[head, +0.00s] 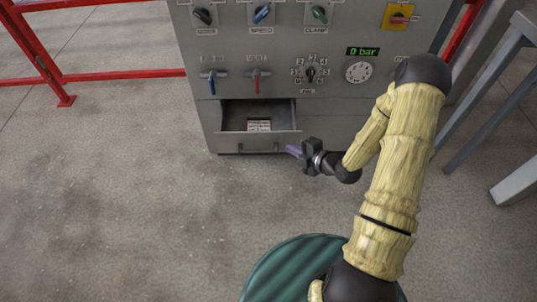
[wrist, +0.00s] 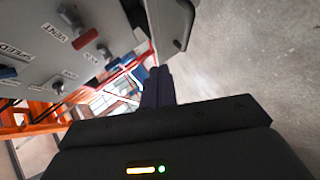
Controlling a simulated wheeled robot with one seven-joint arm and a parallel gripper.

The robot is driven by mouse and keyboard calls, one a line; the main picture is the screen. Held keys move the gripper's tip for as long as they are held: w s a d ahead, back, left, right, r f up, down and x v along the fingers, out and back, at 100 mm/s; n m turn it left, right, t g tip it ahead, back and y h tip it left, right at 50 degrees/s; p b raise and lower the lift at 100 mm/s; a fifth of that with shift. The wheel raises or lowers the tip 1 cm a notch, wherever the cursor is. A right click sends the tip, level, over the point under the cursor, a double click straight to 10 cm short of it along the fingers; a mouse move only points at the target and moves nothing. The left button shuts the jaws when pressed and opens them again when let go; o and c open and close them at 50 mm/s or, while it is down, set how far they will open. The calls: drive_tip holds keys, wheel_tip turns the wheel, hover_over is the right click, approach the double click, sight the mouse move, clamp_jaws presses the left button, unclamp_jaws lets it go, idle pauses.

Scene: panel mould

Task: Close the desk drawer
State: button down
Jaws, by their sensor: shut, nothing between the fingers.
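The drawer (head: 258,142) at the bottom of the grey panel cabinet stands open in the head view, pulled out toward me. A small white labelled item (head: 259,125) lies inside it. The drawer front has small dark handle posts. My gripper (head: 291,149) is shut and empty, its purple fingers pointing left near the right end of the drawer front. I cannot tell whether they touch it. The shut fingers also show in the wrist view (wrist: 158,88), beside a grey part with a dark edge that I cannot identify for certain.
The cabinet (head: 340,125) carries knobs, levers, a dial and a green "0 bar" display above the drawer. Red rails (head: 120,75) stand at the left and a grey metal frame (head: 485,105) at the right. The concrete floor before the drawer is clear.

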sight(261, 137)
wheel_tip(261, 137, down, 8)
drive_tip(key=s+a+n+t+y+b, duration=0.1)
drive_tip(key=n+t+y+b, duration=0.2)
drive_tip(key=b, duration=0.3)
drive_tip(key=shift+s+f+t+b, duration=0.15)
drive_tip(key=shift+s+t+b, duration=0.15)
drive_tip(key=shift+b, duration=0.1)
drive_tip(key=shift+w, duration=0.15)
drive_tip(key=b+x, duration=0.3)
drive_tip(key=x, duration=0.6)
drive_tip(key=shift+w+a+f+b, duration=0.1)
drive_tip(key=shift+w+a+b, duration=0.1)
drive_tip(key=shift+a+b, duration=0.15)
drive_tip(key=w+b, duration=0.1)
drive_tip(key=w, duration=0.2)
drive_tip(key=shift+w+d, duration=0.1)
drive_tip(key=shift+w, duration=0.45)
drive_tip(key=shift+w+b, duration=0.15)
drive_tip(key=shift+b, duration=0.2)
